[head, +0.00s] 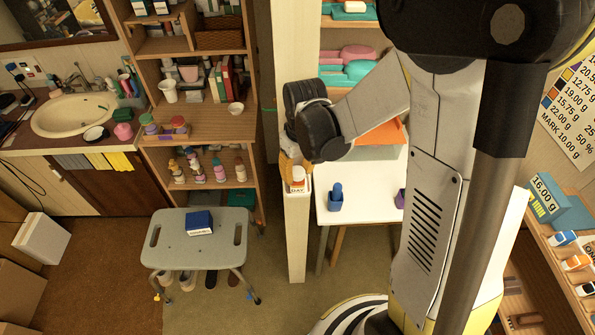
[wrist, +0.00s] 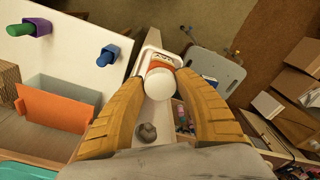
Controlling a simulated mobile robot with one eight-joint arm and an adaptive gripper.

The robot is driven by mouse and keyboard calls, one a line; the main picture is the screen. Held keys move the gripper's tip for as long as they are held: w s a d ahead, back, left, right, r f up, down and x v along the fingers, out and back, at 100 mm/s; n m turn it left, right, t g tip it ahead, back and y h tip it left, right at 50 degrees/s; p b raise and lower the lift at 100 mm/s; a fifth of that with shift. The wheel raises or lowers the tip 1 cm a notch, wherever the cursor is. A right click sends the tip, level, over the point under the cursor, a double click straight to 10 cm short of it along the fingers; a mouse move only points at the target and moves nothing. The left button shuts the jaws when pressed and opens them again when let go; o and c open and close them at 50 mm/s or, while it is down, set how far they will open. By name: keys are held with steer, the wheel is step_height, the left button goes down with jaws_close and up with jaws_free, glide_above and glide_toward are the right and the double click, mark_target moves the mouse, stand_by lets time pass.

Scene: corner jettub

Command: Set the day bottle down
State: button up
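The day bottle, with a white cap and an orange and white body, is between the yellow-brown fingers of my gripper (wrist: 161,80) in the wrist view (wrist: 158,78). Both fingertips appear to press its sides. In the head view the bottle (head: 298,175) shows below my gripper (head: 297,166), roughly upright, at the top of a narrow post. I cannot tell whether the bottle's base touches the tray.
A small grey round object (wrist: 147,133) lies in the tray near the bottle. A white table (head: 360,206) beside the post holds a blue holder (head: 336,198). A grey stool (head: 200,245) with a dark blue box (head: 199,222) stands left of the post. Shelves (head: 205,128) stand behind.

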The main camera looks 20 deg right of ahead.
steer(key=shift+o, duration=0.9)
steer(key=shift+r, duration=0.25)
step_height(320, 180, up, 11)
steer(key=p, duration=0.2)
steer(key=s+r+m+t, duration=0.3)
steer(key=s+r+t, duration=0.3)
steer(key=s, duration=0.6)
steer(key=shift+s+r, duration=0.35)
steer(key=shift+r, duration=0.6)
steer(key=shift+f, duration=0.1)
